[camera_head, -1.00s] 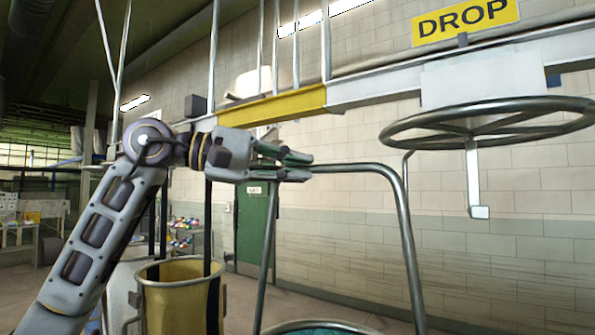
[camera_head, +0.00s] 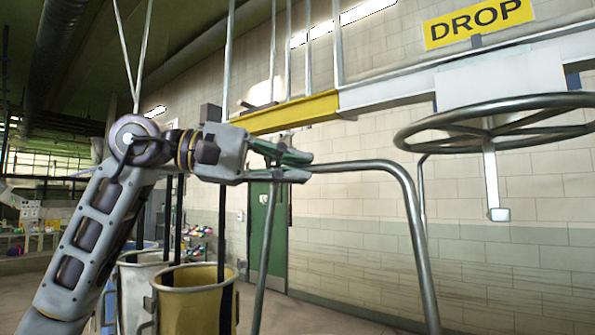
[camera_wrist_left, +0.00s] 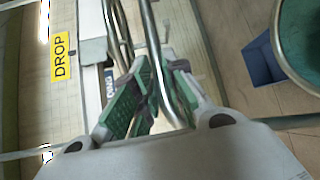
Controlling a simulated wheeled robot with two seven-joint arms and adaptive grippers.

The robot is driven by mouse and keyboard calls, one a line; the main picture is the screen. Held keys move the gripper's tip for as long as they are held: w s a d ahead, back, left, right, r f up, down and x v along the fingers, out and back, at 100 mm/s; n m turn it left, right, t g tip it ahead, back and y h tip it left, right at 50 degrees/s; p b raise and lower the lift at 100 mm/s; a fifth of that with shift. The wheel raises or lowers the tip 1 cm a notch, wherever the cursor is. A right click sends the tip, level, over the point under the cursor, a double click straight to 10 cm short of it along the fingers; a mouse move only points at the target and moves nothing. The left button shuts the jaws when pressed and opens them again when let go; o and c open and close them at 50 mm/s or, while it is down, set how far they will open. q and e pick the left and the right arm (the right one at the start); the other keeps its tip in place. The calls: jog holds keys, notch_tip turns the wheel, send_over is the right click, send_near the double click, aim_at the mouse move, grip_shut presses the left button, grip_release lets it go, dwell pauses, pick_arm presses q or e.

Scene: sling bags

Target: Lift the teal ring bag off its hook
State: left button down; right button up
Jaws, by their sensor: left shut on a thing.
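My left gripper (camera_head: 305,166) is shut on the grey tube bail (camera_head: 385,168) of the teal ring bag, near the bail's upper left corner. In the left wrist view the green-padded fingers (camera_wrist_left: 152,92) close around the tube. The bag's teal round mouth (camera_wrist_left: 306,45) shows at the right of that view; its body is below the head view. A pale hook (camera_head: 497,214) hangs under the spoked wheel at the right, apart from the bail in the head view. I cannot tell if the bail touches any hook. My right gripper is not in view.
A yellow ring bag (camera_head: 190,290) hangs lower left, with a white one (camera_head: 140,285) beside it. A rail with a yellow section (camera_head: 285,113) runs overhead, leading right to the spoked wheel (camera_head: 500,122) under the DROP sign (camera_head: 478,22). A green door (camera_head: 268,230) stands behind.

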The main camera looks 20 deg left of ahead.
pick_arm(q)
jog(key=shift+s+a+b, duration=0.2)
jog(key=shift+s+a, duration=0.1)
jog(key=shift+s, duration=0.45)
jog(key=shift+s+a+b, duration=0.2)
jog(key=shift+s+a, duration=0.05)
jog(key=shift+s, duration=0.45)
jog(key=s, duration=0.1)
jog(key=s+a, duration=0.1)
jog(key=s+b, duration=0.1)
jog(key=shift+s+a, duration=0.25)
jog(key=shift+s, duration=0.1)
jog(key=s+a+b, duration=0.1)
jog(key=s+a, duration=0.1)
jog(key=s, duration=0.5)
jog(key=s+a, duration=0.3)
jog(key=s, duration=0.4)
jog(key=shift+a+b, duration=0.3)
jog(key=shift+b, duration=0.05)
dwell(1.7)
dwell(1.1)
